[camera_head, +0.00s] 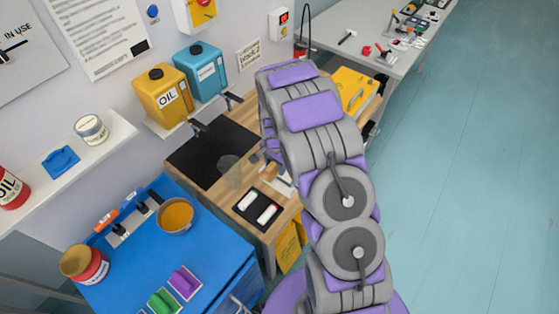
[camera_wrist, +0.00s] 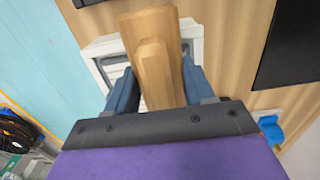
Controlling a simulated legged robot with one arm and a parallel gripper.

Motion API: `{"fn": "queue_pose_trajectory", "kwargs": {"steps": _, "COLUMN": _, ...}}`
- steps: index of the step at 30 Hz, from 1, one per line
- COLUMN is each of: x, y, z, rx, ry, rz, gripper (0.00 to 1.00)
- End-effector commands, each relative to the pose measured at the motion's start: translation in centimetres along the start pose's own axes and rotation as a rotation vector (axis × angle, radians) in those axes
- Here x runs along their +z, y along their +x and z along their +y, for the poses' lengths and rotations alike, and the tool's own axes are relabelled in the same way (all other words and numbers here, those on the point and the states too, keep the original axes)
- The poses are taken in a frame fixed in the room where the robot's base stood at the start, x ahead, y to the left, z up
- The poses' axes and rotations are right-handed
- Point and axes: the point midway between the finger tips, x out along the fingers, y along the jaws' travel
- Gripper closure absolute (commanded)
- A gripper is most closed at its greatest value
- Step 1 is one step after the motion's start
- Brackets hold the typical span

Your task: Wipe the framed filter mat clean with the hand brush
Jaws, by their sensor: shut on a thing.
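My gripper (camera_wrist: 157,82) is shut on the wooden hand brush (camera_wrist: 150,25), whose pale wood block stands between the two blue-grey fingers in the wrist view. The brush's bristles are hidden. Behind it is a white square frame (camera_wrist: 97,48), apparently the framed filter mat, lying on the wooden bench top. The brush and gripper cover most of it, and a little grey shows inside. I cannot tell whether the brush touches the mat. In the head view my arm hides most of the gripper and the mat.
On the wooden bench lie a black mat (camera_head: 200,165) and a dark tray (camera_head: 243,217) with two small items. A yellow case (camera_head: 352,90) sits behind my arm. A blue cabinet (camera_head: 215,250) stands at lower left. The right floor is clear.

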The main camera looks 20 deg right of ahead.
Motion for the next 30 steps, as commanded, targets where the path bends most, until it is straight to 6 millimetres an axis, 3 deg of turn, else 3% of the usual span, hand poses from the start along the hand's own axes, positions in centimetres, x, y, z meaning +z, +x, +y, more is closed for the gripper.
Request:
{"fn": "queue_pose_trajectory", "kwargs": {"steps": 3, "x": 0.9, "y": 0.2, "z": 0.2, "rx": 0.005, "ry": -0.001, "rz": -0.005, "gripper": 0.72}}
{"fn": "queue_pose_trajectory", "kwargs": {"steps": 10, "x": 0.7, "y": -0.1, "z": 0.2, "rx": 0.002, "ry": 0.000, "rz": -0.004, "gripper": 0.72}}
{"fn": "queue_pose_trajectory", "kwargs": {"steps": 21, "x": -2.1, "y": -0.4, "z": 0.2, "rx": -0.001, "ry": 0.001, "rz": 0.000, "gripper": 0.72}}
{"fn": "queue_pose_trajectory", "kwargs": {"steps": 30, "x": -3.1, "y": -0.4, "z": 0.1, "rx": -0.002, "ry": 0.000, "rz": 0.000, "gripper": 0.72}}
